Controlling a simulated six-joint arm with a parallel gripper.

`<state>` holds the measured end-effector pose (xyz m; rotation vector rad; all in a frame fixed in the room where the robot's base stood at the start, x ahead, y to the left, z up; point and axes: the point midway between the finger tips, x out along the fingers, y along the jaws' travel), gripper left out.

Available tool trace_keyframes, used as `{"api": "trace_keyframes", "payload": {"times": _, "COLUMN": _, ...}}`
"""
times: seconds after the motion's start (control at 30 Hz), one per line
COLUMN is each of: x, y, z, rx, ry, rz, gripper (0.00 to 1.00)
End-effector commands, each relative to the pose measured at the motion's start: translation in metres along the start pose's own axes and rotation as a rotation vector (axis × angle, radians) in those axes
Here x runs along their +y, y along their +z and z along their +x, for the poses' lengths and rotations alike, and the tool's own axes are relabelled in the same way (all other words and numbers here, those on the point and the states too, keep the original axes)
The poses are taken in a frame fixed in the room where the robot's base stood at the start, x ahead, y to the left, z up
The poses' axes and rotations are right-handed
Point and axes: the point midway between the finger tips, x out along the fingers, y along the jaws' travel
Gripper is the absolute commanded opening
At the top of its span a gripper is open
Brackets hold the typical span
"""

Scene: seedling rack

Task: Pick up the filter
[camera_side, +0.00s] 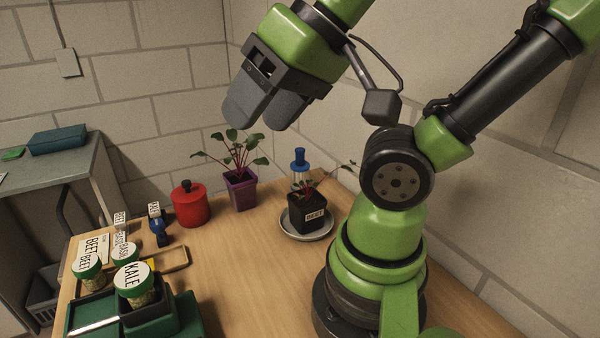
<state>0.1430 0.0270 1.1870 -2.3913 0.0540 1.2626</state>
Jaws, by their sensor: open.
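No object here is clearly marked as the filter. A blue-topped object with a pale, clear-looking body (299,161) stands at the back of the wooden table, and I cannot tell whether it is the filter. Its lower part is hidden behind a black pot. My gripper (262,112) is high up, left of and above that object and over the back of the table. Its two grey fingers point down, are open and hold nothing.
A purple pot (241,192) holds a leafy seedling. A red lidded pot (190,205) is left. Labelled jars, one reading KALE (134,280), stand front left. The table's middle is clear.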

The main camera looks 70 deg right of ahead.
Motion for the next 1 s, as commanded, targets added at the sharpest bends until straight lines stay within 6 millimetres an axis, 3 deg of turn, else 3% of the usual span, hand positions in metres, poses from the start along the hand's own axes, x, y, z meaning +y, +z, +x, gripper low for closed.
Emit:
{"api": "trace_keyframes", "payload": {"times": 0.23, "x": 0.002, "y": -0.010, "z": 0.002, "rx": -0.007, "ry": 0.027, "rz": -0.011, "gripper": 0.58}}
{"api": "trace_keyframes", "payload": {"times": 0.37, "x": 0.012, "y": -0.043, "z": 0.009, "rx": -0.038, "ry": 0.109, "rz": -0.053, "gripper": 0.58}}
{"api": "trace_keyframes", "payload": {"times": 0.47, "x": 0.033, "y": -0.079, "z": 0.019, "rx": -0.087, "ry": 0.188, "rz": -0.100, "gripper": 0.58}}
{"api": "trace_keyframes", "payload": {"times": 0.57, "x": 0.065, "y": -0.112, "z": 0.032, "rx": -0.151, "ry": 0.256, "rz": -0.145, "gripper": 0.58}}
{"api": "trace_keyframes", "payload": {"times": 0.73, "x": 0.141, "y": -0.151, "z": 0.056, "rx": -0.281, "ry": 0.330, "rz": -0.210, "gripper": 0.58}}
{"api": "trace_keyframes", "payload": {"times": 0.87, "x": 0.213, "y": -0.161, "z": 0.073, "rx": -0.389, "ry": 0.348, "rz": -0.247, "gripper": 0.58}}
{"api": "trace_keyframes", "payload": {"times": 1.0, "x": 0.287, "y": -0.151, "z": 0.087, "rx": -0.491, "ry": 0.337, "rz": -0.277, "gripper": 0.58}}
